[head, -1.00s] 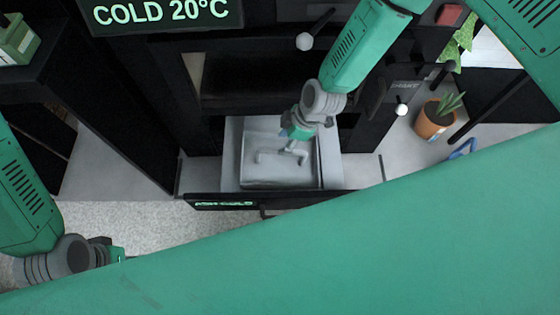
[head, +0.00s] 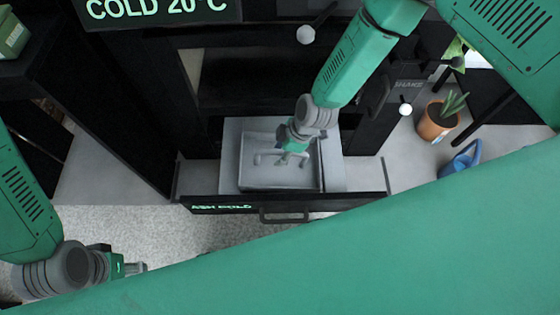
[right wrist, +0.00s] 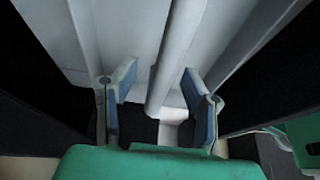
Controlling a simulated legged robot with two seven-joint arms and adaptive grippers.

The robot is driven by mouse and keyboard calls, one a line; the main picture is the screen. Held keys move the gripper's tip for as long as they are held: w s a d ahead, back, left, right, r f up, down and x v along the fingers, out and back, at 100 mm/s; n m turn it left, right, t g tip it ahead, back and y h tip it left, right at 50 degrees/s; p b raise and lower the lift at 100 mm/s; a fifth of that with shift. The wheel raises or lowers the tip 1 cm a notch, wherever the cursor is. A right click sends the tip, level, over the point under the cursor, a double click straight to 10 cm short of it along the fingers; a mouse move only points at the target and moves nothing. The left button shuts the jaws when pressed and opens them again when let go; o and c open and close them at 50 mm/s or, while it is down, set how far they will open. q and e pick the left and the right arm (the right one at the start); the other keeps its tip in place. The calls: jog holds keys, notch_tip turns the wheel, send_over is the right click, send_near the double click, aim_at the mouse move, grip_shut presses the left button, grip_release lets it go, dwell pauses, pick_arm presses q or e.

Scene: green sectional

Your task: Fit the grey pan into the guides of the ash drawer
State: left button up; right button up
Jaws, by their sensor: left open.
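The grey pan (head: 262,180) is a shallow, square-edged tray lying in the pulled-out ash drawer (head: 345,203), whose black front reads ASH COLD. A pale grey strip (head: 333,165) runs along the pan's right side; I cannot tell whether the pan is seated in guides. My right gripper (head: 281,159) is over the pan with fingers spread wide and nothing between them in the head view. In the right wrist view its two blue-grey fingers (right wrist: 160,110) stand apart on either side of a pale ridge, with gaps. My left gripper (head: 138,267) is open and empty at lower left.
A black handle (head: 284,216) is on the drawer front. Tall black panels flank the opening. A potted plant (head: 437,122) and a blue watering can (head: 461,160) stand at right. Speckled floor (head: 130,225) is free at left.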

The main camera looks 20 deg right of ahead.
jog(key=shift+a+f, duration=0.1)
jog(key=shift+f, duration=0.05)
grip_shut()
dwell(0.4)
